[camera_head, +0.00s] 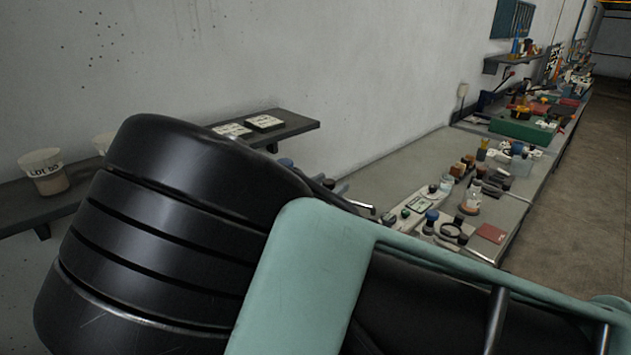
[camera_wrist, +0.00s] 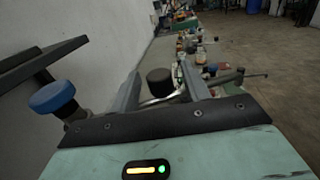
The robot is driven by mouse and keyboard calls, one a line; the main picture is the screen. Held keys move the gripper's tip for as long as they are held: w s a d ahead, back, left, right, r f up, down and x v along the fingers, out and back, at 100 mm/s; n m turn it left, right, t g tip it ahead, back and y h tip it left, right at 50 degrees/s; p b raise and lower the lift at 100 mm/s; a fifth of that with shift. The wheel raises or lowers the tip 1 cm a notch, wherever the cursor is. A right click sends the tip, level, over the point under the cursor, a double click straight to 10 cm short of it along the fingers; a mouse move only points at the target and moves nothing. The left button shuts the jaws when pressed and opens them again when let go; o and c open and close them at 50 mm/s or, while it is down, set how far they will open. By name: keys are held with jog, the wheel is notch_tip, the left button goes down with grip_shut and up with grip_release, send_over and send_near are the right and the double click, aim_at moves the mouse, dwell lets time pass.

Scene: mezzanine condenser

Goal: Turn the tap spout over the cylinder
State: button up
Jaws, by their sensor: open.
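In the wrist view my gripper (camera_wrist: 160,72) is open, with its two grey fingers spread apart. Between the fingers is a curved shiny metal piece (camera_wrist: 160,99), which looks like the tap spout. A black round knob-like thing (camera_wrist: 159,80) stands just beyond it. I cannot tell whether a finger touches either one. A blue cap (camera_wrist: 52,97) on a dark body is left of the gripper. In the head view a short metal spout end (camera_head: 361,205) shows past my black arm, which hides the tap's body and my gripper. I cannot make out the cylinder for certain.
The shelf also shows close in the wrist view (camera_wrist: 40,62). Floor is clear at right.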

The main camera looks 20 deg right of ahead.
jog(key=shift+x, duration=1.1)
grip_shut()
